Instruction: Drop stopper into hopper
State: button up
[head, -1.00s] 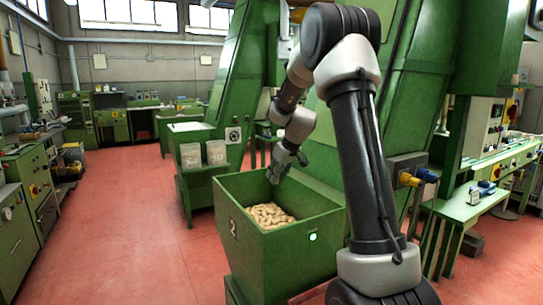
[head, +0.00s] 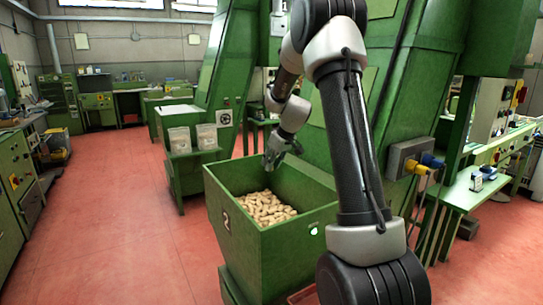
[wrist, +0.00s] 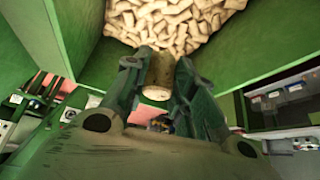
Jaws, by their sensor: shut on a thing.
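A tan cork stopper (wrist: 158,76) is clamped between the two fingers of my gripper (wrist: 157,80) in the wrist view. In the head view my gripper (head: 273,160) is small, at the far rim of the hopper, and the stopper cannot be made out there. The hopper (head: 259,245) is a green open-topped box marked "2", partly filled with many loose corks (head: 266,208). In the wrist view the hopper's green wall (wrist: 245,45) and the cork pile (wrist: 178,22) lie beyond the fingertips. The held stopper appears apart from the pile, though the exact height is unclear.
A tall green machine (head: 418,95) stands behind and right of the hopper. Two pale bags (head: 180,139) sit on a green stand to the left. A plug box (head: 408,160) juts out at right. The red floor (head: 120,210) is open at left.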

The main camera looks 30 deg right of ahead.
jog(key=shift+f, duration=0.2)
jog(key=o, duration=0.7)
jog(key=shift+o, duration=0.2)
jog(key=v, duration=1.2)
